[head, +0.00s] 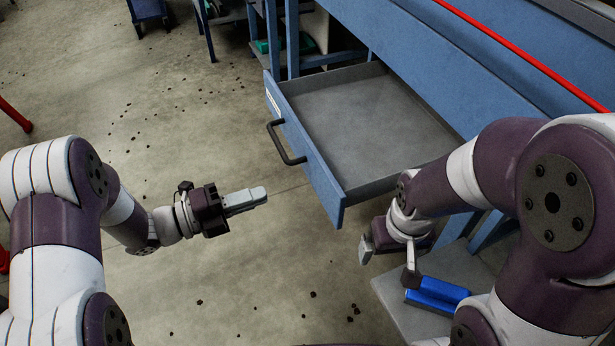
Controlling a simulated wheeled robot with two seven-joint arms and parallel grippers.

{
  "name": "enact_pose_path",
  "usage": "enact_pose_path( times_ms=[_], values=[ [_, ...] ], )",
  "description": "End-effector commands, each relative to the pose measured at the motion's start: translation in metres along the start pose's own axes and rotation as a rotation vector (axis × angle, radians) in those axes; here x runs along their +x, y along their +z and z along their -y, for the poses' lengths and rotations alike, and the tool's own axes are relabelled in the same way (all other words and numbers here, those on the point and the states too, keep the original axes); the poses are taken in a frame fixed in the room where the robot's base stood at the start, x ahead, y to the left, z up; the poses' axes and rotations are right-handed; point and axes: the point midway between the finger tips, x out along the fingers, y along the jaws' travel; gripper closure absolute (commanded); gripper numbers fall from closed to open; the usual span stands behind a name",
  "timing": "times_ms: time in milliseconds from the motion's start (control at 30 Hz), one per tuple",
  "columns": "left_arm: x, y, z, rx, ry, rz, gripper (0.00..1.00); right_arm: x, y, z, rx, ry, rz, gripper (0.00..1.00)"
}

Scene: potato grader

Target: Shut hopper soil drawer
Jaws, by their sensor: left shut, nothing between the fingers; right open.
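The soil drawer (312,168) is pulled well out from under the blue hopper frame (425,60). It has a blue front, a grey floor that looks empty, and a black bar handle (283,143). My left gripper (262,194) is shut and empty. It is in front of the drawer, a little below and left of the handle in the picture, apart from it. My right gripper (386,259) is open, near the drawer's near corner and above a grey plate. My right arm hides part of the drawer's near side.
A blue object (437,292) lies on the grey plate (400,310) at the lower right. A red rail (520,55) runs along the hopper. Blue legs (292,40) stand behind the drawer.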

Motion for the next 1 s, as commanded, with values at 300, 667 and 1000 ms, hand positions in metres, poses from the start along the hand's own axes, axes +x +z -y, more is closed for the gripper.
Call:
enact_pose_path(
  times_ms=[300,667,1000],
  values=[
    [0.07,-0.001,-0.003,-0.002,0.001,-0.004,1.0,0.018,0.002,0.0,0.0,0.0,0.0,0.07],
    [0.114,0.0,-0.001,-0.003,0.001,0.001,1.0,0.028,0.003,0.0,0.0,0.0,0.0,0.07],
    [0.115,0.0,-0.001,-0.004,0.001,0.001,1.0,0.028,0.003,0.0,0.0,0.0,0.0,0.07]
  ],
)
